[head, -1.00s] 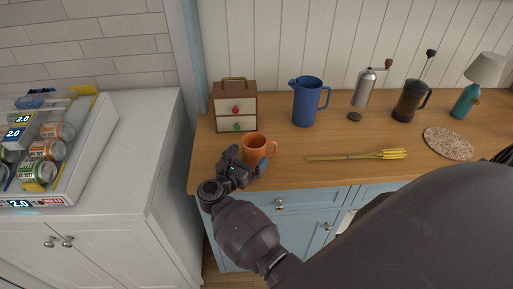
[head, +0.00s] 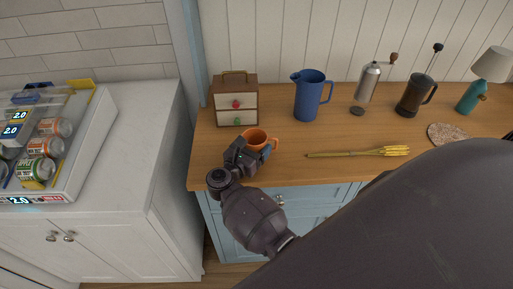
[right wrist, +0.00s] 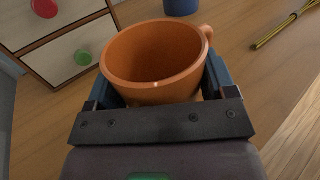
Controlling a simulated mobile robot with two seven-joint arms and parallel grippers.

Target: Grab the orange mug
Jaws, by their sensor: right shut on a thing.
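The orange mug (head: 255,136) is at the front left of the wooden counter, partly hidden by my right gripper (head: 256,153). In the right wrist view the mug (right wrist: 155,60) is upright with its open top showing, its handle toward the upper right. The blue fingers of my right gripper (right wrist: 160,88) are on either side of it, shut on its body. I cannot tell whether the mug's base touches the counter. My left gripper is not in view.
A small drawer box (head: 236,100) stands just behind the mug. A blue pitcher (head: 309,96) is behind to the right. Yellow utensils (head: 358,152) lie to the right. A grinder (head: 369,82), a French press (head: 416,95) and a lamp (head: 471,96) stand farther right.

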